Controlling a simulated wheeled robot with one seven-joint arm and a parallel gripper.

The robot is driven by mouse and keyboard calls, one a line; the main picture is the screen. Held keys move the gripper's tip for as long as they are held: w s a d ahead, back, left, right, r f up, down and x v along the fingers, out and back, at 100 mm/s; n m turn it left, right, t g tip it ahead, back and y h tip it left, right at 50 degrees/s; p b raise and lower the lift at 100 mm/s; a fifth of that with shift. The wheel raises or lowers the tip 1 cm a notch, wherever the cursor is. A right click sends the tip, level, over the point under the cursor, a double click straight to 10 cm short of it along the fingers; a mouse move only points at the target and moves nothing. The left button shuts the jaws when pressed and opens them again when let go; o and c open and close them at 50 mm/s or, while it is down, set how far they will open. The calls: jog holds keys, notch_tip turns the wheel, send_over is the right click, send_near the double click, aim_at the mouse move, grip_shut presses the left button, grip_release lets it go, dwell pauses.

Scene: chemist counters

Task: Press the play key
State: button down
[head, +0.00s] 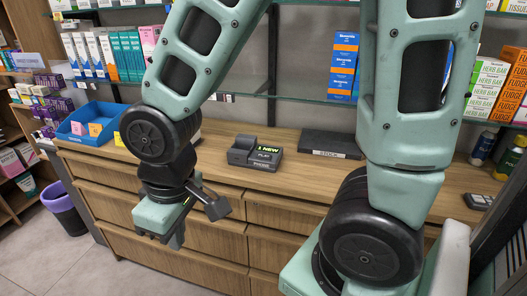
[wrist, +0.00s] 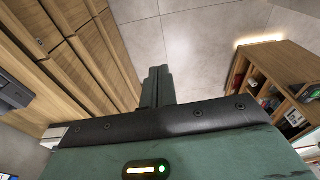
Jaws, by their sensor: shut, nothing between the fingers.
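A dark answering machine (head: 256,154) stands on the wooden counter in the head view. Its lit display reads "1 NEW". The play key (head: 265,156), marked "PLAY", sits just below the display, and another key with small lettering lies below it. My gripper (head: 176,240) hangs in front of the drawers, lower than the counter top and to the left of the machine, apart from it. In the wrist view the two fingers (wrist: 157,80) are together and empty, with floor beyond them.
A dark "STOCK" binder (head: 331,144) lies right of the machine. A blue tray (head: 91,122) with colored notes is at the counter's left. Shelves of boxes rise behind. A purple bin (head: 65,207) stands on the floor at left.

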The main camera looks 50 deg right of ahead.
jog(key=w+d+r+m+t+p, duration=0.1)
jog(key=w+d+m+p, duration=0.2)
jog(key=w+d, duration=0.45)
jog(key=r+m+t+h+p, duration=0.1)
jog(key=m+t+p, duration=0.6)
jog(key=m+p, duration=0.35)
send_over(267, 157)
jog(key=shift+a+m+b, duration=0.15)
jog(key=shift+m+b, duration=0.3)
jog(key=shift+f, duration=0.1)
notch_tip(267, 157, down, 7)
jog(key=b, duration=0.7)
jog(key=shift+b, duration=0.35)
jog(key=shift+f+b, duration=0.55)
jog(key=shift+f, duration=0.3)
